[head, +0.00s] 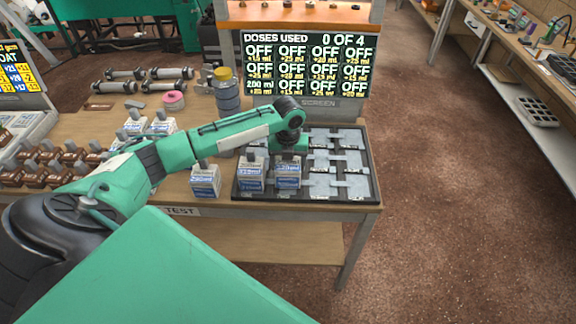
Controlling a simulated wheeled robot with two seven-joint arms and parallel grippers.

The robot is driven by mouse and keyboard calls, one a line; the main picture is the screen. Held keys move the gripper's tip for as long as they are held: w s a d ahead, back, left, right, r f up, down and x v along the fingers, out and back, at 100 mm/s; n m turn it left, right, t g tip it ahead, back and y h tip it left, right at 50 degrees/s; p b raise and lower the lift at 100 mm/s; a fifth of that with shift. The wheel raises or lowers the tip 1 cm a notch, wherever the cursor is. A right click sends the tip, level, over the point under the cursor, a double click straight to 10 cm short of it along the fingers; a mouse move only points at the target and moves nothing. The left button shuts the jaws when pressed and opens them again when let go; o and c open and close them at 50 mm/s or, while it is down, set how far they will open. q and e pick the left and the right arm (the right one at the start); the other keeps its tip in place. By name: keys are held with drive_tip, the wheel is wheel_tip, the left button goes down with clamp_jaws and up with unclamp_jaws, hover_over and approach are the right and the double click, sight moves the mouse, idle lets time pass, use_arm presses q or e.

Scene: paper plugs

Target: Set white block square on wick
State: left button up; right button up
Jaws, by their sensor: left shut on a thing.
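My left gripper (288,153) points down over the dark tray (376,180) and is shut on a white block (288,173) with a blue label. The block looks upright, at the tray's front middle; whether it touches the wick beneath it cannot be told, as the block hides that spot. Another white block (251,174) stands just left of it in the tray. A third white block (205,181) stands on the table left of the tray. Bare grey wick pads (322,184) show to the right. My right gripper is not in view.
A screen (305,62) behind the tray reads "DOSES USED 0 OF 4". Two more white blocks (161,125), a blue-grey jar (227,92), a pink roll (174,100) and several brown bottles (50,160) stand at left. The floor right of the table is clear.

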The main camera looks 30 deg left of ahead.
use_arm(q)
wheel_tip(320, 180, down, 2)
drive_tip(key=shift+f, duration=0.2)
drive_tip(key=o, duration=1.2)
drive_tip(key=shift+o, duration=0.2)
drive_tip(key=shift+r, duration=0.1)
wheel_tip(320, 180, up, 11)
drive_tip(key=shift+b, duration=1.15)
drive_tip(key=shift+r, duration=0.6)
